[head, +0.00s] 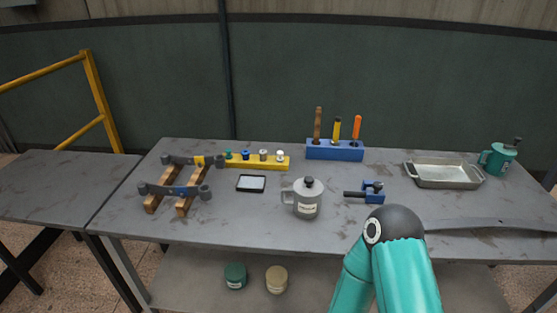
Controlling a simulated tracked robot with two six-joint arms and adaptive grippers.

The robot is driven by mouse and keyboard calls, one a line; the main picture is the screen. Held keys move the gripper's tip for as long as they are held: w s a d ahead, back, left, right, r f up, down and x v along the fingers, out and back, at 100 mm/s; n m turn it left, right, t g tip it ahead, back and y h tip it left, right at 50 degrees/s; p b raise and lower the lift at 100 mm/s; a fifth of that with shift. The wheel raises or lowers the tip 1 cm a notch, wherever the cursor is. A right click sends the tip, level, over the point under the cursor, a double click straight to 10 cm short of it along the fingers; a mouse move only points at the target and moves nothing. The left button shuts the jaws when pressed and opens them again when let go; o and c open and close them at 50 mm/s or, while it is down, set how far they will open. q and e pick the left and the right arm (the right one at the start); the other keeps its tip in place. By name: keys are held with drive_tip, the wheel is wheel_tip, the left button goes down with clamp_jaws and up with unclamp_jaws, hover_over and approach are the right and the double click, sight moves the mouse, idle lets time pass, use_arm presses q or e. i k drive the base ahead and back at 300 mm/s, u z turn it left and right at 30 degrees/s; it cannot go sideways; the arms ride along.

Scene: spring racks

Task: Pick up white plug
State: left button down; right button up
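The white plug (280,155) stands at the right end of the yellow rack (255,164), at the back left of the table. It is upright and nothing covers it. In the same row to its left are a grey-beige plug (263,154), a blue plug (245,154) and a green plug (229,155). Neither gripper shows. Only a teal link and dark joint of one of my arms show at the bottom, right of centre, well apart from the rack.
A leaf spring on wooden blocks (184,208) lies left of the rack. A blue tool holder (334,153) stands right. A metal tray (444,183) and teal can (502,161) are far right.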

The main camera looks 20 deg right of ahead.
sight(280, 159)
drive_tip(key=z, duration=1.8)
drive_tip(key=i, duration=0.1)
drive_tip(key=u, duration=2.95)
drive_tip(key=k, duration=1.35)
drive_tip(key=z, duration=0.7)
drive_tip(key=i, duration=1)
drive_tip(key=u, duration=0.05)
